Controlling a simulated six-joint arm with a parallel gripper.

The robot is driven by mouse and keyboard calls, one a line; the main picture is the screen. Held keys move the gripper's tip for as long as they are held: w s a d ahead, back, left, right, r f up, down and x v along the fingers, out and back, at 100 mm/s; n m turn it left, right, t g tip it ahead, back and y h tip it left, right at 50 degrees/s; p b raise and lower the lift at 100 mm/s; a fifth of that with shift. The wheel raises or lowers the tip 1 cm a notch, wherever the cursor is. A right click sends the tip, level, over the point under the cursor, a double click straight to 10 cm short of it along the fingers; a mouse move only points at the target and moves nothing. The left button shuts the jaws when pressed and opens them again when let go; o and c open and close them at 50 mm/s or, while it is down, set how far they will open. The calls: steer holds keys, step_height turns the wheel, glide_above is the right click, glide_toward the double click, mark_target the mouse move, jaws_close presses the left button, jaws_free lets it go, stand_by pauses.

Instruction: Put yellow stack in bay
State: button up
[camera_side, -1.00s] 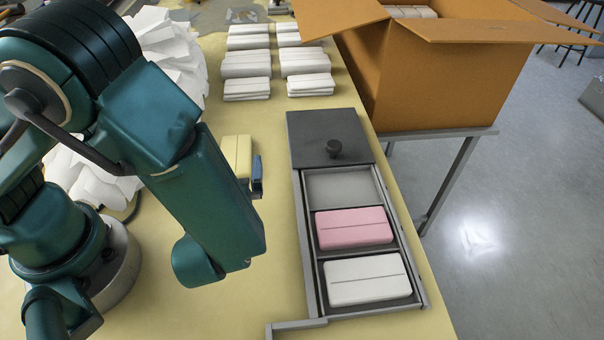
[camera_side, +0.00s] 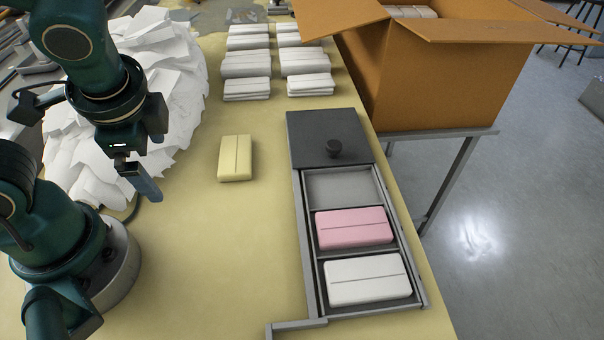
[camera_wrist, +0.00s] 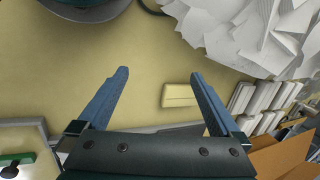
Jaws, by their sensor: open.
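The yellow stack (camera_side: 235,158) lies flat on the table, left of the tray, in the side view. It also shows in the wrist view (camera_wrist: 179,95), between and beyond the fingers. The tray (camera_side: 298,205) has an empty bay (camera_side: 342,187) at its far end, a pink stack (camera_side: 353,228) in the middle bay and a white stack (camera_side: 366,279) in the near bay.
A heap of white paper (camera_side: 150,90) stands at the left behind my arm. Several white stacks (camera_side: 247,64) stand in two columns at the back. An open cardboard box (camera_side: 450,80) stands at the right rear. The table between my arm and the tray is mostly clear.

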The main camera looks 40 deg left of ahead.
steer(key=r+n+t+h, duration=0.1)
steer(key=n, duration=0.1)
steer(key=d+r+n+t+h, duration=0.1)
steer(key=r+n, duration=0.1)
steer(key=n, duration=0.1)
steer(key=r+n+t+h, duration=0.1)
steer(key=r+n+t, duration=0.1)
steer(key=n, duration=0.1)
steer(key=shift+w+d+r+h, duration=0.15)
steer(key=shift+w+d+h, duration=0.15)
steer(key=shift+w+d, duration=0.1)
